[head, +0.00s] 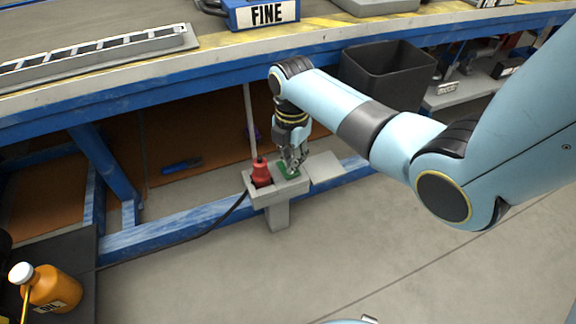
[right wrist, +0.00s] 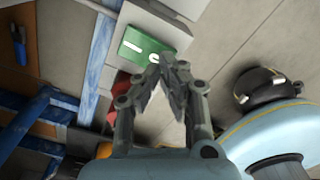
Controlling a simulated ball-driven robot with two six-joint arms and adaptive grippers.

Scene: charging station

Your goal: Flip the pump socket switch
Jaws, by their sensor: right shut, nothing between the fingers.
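The pump socket is a grey box (head: 277,188) on a short post under the workbench. On its top is a green switch (head: 286,173), which shows larger in the right wrist view (right wrist: 130,47) with white marks on its face. A red plug (head: 261,172) stands upright in the box, left of the switch. My right gripper (head: 294,168) points down at the switch, shut and empty. In the right wrist view its fingertips (right wrist: 163,62) meet at the edge of the switch; I cannot tell whether they touch it. My left gripper is out of view.
A blue bench frame (head: 170,238) runs behind the socket, with the bench top (head: 120,70) above. A black cable (head: 228,213) leads left from the socket. A black bin (head: 388,67) is behind my right arm. An orange bottle (head: 52,287) stands lower left. The front floor is clear.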

